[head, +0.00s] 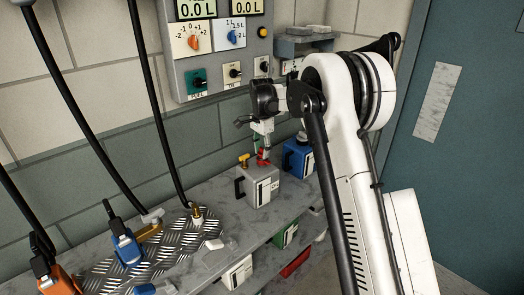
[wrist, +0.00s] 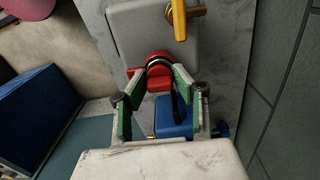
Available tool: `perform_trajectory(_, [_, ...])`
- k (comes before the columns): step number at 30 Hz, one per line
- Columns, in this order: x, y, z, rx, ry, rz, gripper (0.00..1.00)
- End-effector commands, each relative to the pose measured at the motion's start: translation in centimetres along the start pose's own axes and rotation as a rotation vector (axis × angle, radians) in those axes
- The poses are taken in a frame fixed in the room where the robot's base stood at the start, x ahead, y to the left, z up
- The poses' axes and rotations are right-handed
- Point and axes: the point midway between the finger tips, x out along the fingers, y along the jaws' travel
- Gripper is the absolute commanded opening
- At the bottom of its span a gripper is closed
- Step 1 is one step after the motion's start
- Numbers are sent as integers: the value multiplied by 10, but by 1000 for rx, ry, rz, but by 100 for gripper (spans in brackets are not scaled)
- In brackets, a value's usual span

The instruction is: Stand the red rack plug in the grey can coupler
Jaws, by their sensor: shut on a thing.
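The red rack plug (head: 263,161) is at the top of the grey can (head: 258,187) on the bench. In the wrist view the red plug (wrist: 159,83) sits between my green-padded fingertips (wrist: 158,80), with a dark ring around its round red end. My gripper (head: 263,150) is shut on it from above. The grey can's top (wrist: 138,35) lies right beyond the plug. The coupler is hidden behind the plug and fingers, so I cannot tell whether the plug is seated in it. A yellow lever (head: 243,159) stands on the same can, left of the plug.
A blue can (head: 297,158) stands close behind and right of the grey can. Blue (head: 125,246) and orange (head: 57,281) nozzles with black hoses stand on the left, by a tread plate (head: 175,245). A control panel (head: 220,50) hangs on the wall above.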

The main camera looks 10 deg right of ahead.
Motion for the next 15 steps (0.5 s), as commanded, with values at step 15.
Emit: perform_trajectory(15, [7,0,0,0,0,0,46])
